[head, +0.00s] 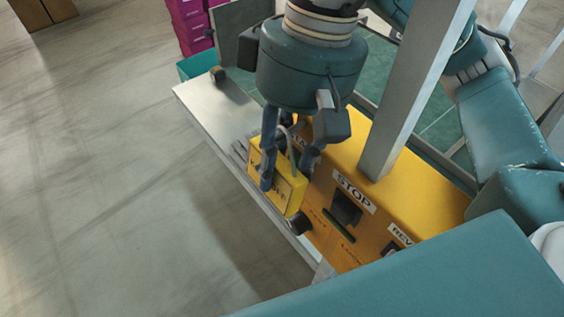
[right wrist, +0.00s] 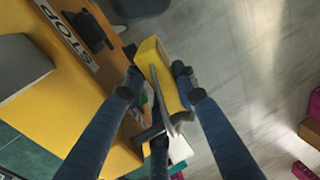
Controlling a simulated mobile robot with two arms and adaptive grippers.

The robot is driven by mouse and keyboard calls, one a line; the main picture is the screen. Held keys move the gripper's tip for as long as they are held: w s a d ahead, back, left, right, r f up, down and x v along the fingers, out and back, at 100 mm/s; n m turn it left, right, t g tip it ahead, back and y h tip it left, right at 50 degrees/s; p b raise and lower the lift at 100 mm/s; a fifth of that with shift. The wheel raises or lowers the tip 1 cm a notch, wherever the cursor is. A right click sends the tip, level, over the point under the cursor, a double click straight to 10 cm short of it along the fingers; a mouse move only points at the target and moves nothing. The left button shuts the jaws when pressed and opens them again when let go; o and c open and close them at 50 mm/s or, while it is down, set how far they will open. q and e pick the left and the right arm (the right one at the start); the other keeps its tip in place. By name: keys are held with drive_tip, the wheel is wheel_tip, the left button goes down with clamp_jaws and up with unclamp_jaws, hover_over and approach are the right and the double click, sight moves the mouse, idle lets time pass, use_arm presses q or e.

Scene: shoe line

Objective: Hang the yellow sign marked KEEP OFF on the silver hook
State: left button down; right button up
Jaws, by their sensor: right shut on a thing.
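The yellow sign (head: 288,191), a small block with dark lettering too blurred to read, is held by my right gripper (head: 288,172). In the right wrist view my right gripper (right wrist: 157,75) has one finger on each side of the sign (right wrist: 168,76). The sign is tilted, above the metal ledge and close to the front of the yellow console. A thin grey curved piece (right wrist: 158,96) runs by the sign between the fingers; I cannot tell whether it is the sign's loop or the silver hook. No separate hook is clear. My left gripper is out of view.
The yellow console (head: 429,183) carries a STOP label (head: 354,192), dark switches and a black knob (head: 298,223) close below the sign. A grey post (head: 415,90) rises from its top. Pink boxes (head: 190,25) stand at the back. Open floor lies left.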

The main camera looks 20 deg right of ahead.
drive_tip(key=shift+w, duration=0.15)
drive_tip(key=o, duration=1.2)
drive_tip(key=shift+c, duration=0.2)
drive_tip(key=shift+o, duration=0.5)
drive_tip(key=shift+w+d, duration=0.1)
drive_tip(key=shift+d, duration=0.1)
drive_tip(key=shift+a, duration=0.15)
drive_tip(key=v, duration=1.2)
